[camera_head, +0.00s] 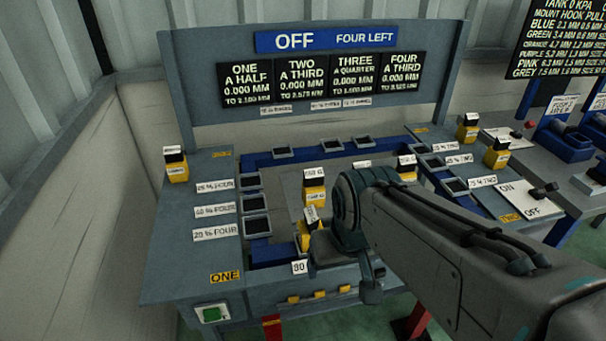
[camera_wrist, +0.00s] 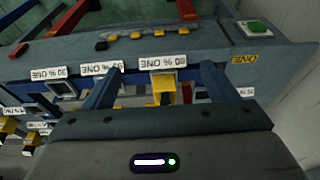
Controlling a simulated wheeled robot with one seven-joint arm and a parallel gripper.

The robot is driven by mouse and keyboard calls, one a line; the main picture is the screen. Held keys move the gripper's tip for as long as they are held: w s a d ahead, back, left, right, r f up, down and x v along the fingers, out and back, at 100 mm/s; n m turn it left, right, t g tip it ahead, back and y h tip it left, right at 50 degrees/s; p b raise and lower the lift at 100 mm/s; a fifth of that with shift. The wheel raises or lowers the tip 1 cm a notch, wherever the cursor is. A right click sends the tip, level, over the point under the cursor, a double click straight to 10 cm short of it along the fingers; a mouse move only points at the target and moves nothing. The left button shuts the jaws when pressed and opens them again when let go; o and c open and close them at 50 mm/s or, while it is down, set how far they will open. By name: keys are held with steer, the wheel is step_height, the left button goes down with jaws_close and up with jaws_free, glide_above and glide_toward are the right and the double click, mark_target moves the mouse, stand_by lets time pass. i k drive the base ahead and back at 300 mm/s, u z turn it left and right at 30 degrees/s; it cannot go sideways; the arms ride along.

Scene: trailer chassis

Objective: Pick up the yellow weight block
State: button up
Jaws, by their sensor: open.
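In the wrist view a yellow block (camera_wrist: 164,83) stands by the bench front, behind an upside-down white label. My gripper (camera_wrist: 163,72) is open, its two blue fingers spread apart on either side of that block. I see no contact. In the head view several yellow blocks with dark tops stand on the bench; one (camera_head: 303,239) is just left of my gripper (camera_head: 338,250) and partly hidden by it. Two more, (camera_head: 314,187) and (camera_head: 311,216), are behind it. The fingertips are hidden in the head view. I cannot tell which block is meant.
The grey bench (camera_head: 165,260) has a blue U-shaped channel with dark sockets and white labels. Other yellow blocks stand at the left (camera_head: 177,168) and right (camera_head: 467,128). A sign panel (camera_head: 300,42) rises behind. A green button (camera_head: 211,314) is at front left.

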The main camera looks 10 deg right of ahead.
mark_target(313, 189)
steer(key=u, duration=0.05)
steer(key=k, duration=0.45)
steer(key=z, duration=0.35)
steer(key=i, duration=0.35)
steer(key=z, duration=0.7)
steer(key=k, duration=0.4)
steer(key=u, duration=0.1)
steer(key=i, duration=0.7)
steer(key=u, duration=1)
steer(key=i, duration=0.35)
steer(key=u, duration=0.45)
